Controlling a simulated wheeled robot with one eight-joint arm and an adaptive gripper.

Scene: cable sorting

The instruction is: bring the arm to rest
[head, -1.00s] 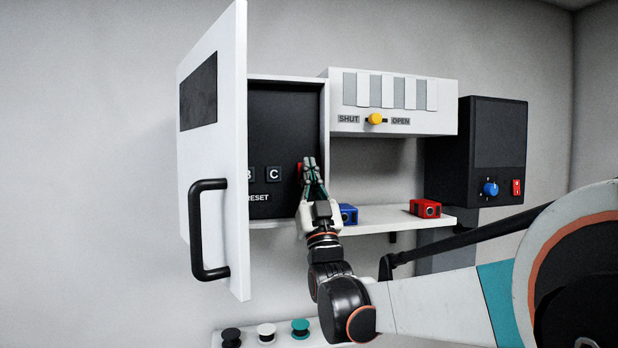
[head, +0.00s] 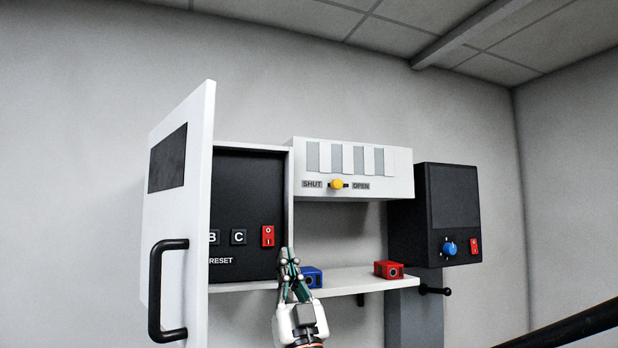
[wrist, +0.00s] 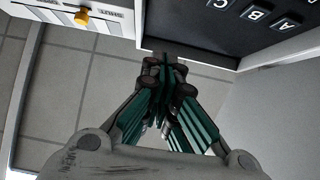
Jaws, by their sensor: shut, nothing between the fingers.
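My gripper (head: 289,262) is shut and empty in the head view. It stands in front of the lower right edge of the open cabinet (head: 250,178), below the red rocker switch (head: 267,236) on the black panel, and apart from the switch. In the wrist view my gripper (wrist: 168,75) has its fingers together, pointing toward the black panel (wrist: 190,25) with its letter labels. Most of my arm is out of the head view.
The white cabinet door (head: 180,215) stands open at left with a black handle (head: 160,290). A blue block (head: 312,277) and red block (head: 388,269) sit on the shelf (head: 345,281). A yellow slider (head: 337,184) sits between SHUT and OPEN. A black box (head: 447,210) hangs right.

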